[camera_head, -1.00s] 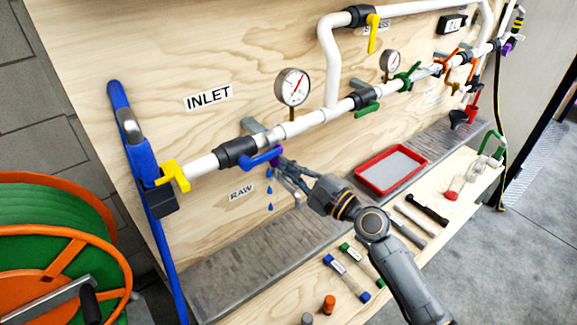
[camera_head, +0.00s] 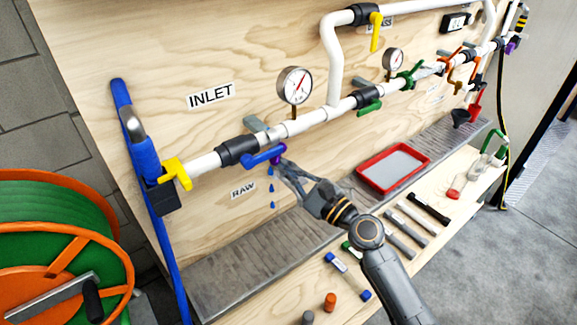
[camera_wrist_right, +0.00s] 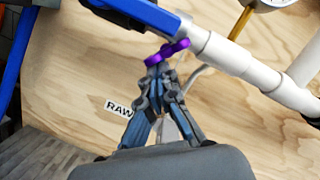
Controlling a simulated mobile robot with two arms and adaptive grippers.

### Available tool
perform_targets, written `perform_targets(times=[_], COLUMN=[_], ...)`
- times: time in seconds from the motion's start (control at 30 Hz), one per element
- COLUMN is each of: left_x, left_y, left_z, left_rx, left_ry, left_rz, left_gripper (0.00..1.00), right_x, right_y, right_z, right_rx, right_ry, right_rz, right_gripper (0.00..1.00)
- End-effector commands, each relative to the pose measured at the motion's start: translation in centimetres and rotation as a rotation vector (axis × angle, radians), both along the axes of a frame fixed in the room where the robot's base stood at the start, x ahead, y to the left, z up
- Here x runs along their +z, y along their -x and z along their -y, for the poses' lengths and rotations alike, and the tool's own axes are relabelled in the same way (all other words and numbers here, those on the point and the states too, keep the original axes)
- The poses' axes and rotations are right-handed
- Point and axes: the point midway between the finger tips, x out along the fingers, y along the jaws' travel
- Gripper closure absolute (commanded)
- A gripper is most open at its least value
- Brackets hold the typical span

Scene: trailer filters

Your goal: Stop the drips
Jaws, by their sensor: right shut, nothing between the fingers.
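A small purple handle (camera_head: 278,158) sits under the white pipe beside the blue valve lever (camera_head: 262,157); the purple handle also shows in the right wrist view (camera_wrist_right: 168,52). My right gripper (camera_head: 284,166) is shut and empty, its tips at or just below the purple handle. In the right wrist view its closed fingertips (camera_wrist_right: 157,72) are just below that handle; I cannot tell whether they touch. My left gripper is not in view.
The white pipe (camera_head: 310,119) runs along the plywood board with gauges and a yellow inlet valve (camera_head: 175,173). A red tray (camera_head: 393,166), several tools and small cylinders lie on the bench. An orange and green hose reel (camera_head: 60,240) stands at left.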

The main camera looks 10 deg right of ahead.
Motion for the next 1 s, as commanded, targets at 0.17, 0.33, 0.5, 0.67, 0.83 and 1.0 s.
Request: perform_targets(times=[0.17,0.33,0.5,0.67,0.83,1.0], left_x=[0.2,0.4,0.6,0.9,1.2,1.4], left_y=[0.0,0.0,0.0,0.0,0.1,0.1], left_z=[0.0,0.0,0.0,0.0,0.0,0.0], left_rx=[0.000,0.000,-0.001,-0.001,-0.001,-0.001], left_ry=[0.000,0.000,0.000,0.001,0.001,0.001], left_rz=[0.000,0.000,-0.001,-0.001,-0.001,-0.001], left_gripper=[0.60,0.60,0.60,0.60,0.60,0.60], right_x=[0.1,0.1,0.1,0.1,0.1,0.2], right_y=[0.1,0.2,0.3,0.3,0.4,0.5], right_z=[-0.3,-0.5,-0.7,-0.9,-1.1,-1.2], right_rx=[0.001,0.002,0.001,0.001,0.001,0.000], right_ry=[-0.067,-0.137,-0.210,-0.280,-0.353,-0.415], right_rz=[-0.025,-0.055,-0.085,-0.113,-0.144,-0.169], right_gripper=[1.00,1.00,1.00,1.00,1.00,1.00])
